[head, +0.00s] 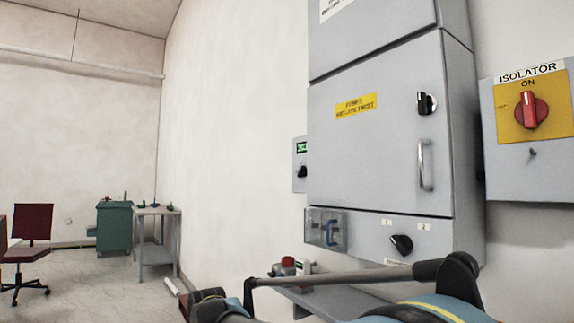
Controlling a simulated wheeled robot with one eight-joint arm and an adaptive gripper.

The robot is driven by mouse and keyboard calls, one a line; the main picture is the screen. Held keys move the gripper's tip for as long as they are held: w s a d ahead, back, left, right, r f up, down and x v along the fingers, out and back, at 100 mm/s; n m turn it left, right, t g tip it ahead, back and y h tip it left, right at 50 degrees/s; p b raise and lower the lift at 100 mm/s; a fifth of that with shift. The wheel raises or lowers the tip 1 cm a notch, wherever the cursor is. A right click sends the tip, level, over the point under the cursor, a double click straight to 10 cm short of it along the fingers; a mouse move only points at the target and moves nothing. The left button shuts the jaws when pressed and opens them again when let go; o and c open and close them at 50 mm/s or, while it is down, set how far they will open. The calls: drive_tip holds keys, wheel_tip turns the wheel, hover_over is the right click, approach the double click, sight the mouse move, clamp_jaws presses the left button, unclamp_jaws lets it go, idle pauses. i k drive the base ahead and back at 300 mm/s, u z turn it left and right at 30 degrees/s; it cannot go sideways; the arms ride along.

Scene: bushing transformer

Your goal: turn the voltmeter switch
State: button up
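A small grey box (299,160) is mounted on the wall beside the left side of the large cabinet. It has a green lit display (302,147) and a black knob (302,172) below it, which looks like the voltmeter switch. The box is seen at a steep angle and partly cut off by the cabinet, so the knob's exact position is hard to tell. My arm crosses the bottom of the view, below the cabinet and apart from the knob. I can make out no gripper fingers.
The grey cabinet (375,140) has a black knob (426,103), a handle (426,165) and a lower knob (401,245). A red isolator switch (530,110) is at right. A shelf (310,299) lies under the cabinet. A table (156,212) and chair (30,225) stand far left.

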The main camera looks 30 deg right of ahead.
sight(303, 170)
drive_tip(key=z, duration=1.1)
